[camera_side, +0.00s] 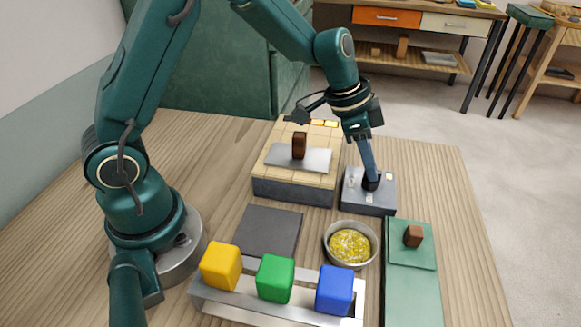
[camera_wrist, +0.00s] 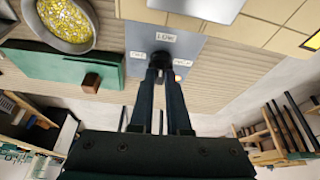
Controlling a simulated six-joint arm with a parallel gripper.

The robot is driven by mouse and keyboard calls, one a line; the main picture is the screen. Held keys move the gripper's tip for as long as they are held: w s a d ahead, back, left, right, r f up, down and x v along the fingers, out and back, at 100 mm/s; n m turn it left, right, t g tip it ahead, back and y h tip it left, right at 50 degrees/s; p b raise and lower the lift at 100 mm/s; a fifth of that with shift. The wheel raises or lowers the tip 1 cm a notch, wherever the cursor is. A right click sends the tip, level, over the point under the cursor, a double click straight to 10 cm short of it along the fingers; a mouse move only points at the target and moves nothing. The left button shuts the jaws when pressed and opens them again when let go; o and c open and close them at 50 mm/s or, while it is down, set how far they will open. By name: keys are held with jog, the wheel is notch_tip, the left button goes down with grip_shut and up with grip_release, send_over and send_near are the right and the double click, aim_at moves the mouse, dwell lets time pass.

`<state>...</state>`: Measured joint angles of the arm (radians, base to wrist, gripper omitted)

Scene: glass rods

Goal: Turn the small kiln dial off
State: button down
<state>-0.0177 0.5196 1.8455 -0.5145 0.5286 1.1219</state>
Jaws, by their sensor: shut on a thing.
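The small kiln dial (camera_side: 371,184) is a dark knob on top of a grey control box (camera_side: 368,204). My gripper (camera_side: 370,176) points down onto the box and is shut on the dial. In the wrist view, the fingertips (camera_wrist: 166,74) meet at the dark knob and cover most of it. The dial's pointing direction is hidden by the fingers.
Left of the box stands a tiled block (camera_side: 262,172) with a metal plate (camera_side: 314,160) and a brown piece. In front are a bowl of yellow bits (camera_side: 350,246), a green board (camera_side: 411,286), a dark grey mat (camera_side: 268,232) and a rack with yellow, green and blue cubes.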

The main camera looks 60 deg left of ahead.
jog(key=n+y, duration=0.1)
jog(key=n, duration=0.3)
jog(key=shift+d+t, duration=0.2)
jog(key=shift+t, duration=0.2)
jog(key=n, duration=0.1)
jog(key=n+y, duration=0.1)
jog(key=n, duration=0.1)
jog(key=n+y, duration=0.1)
jog(key=n, duration=0.1)
jog(key=shift+d, duration=0.25)
jog(key=n, duration=0.2)
jog(key=n+y, duration=0.1)
jog(key=shift+d+n+y, duration=0.15)
jog(key=shift+n+y, duration=0.15)
jog(key=shift+n, duration=0.1)
jog(key=shift+d+n+g+y, duration=0.1)
jog(key=shift+n+g+y, duration=0.25)
jog(key=shift+n, duration=0.7)
jog(key=shift+n+g+y, duration=0.25)
jog(key=shift+n+y, duration=0.1)
jog(key=shift+n, duration=0.7)
jog(key=c, duration=0.9)
grip_release()
jog(key=v, duration=0.5)
jog(key=shift+r, duration=0.1)
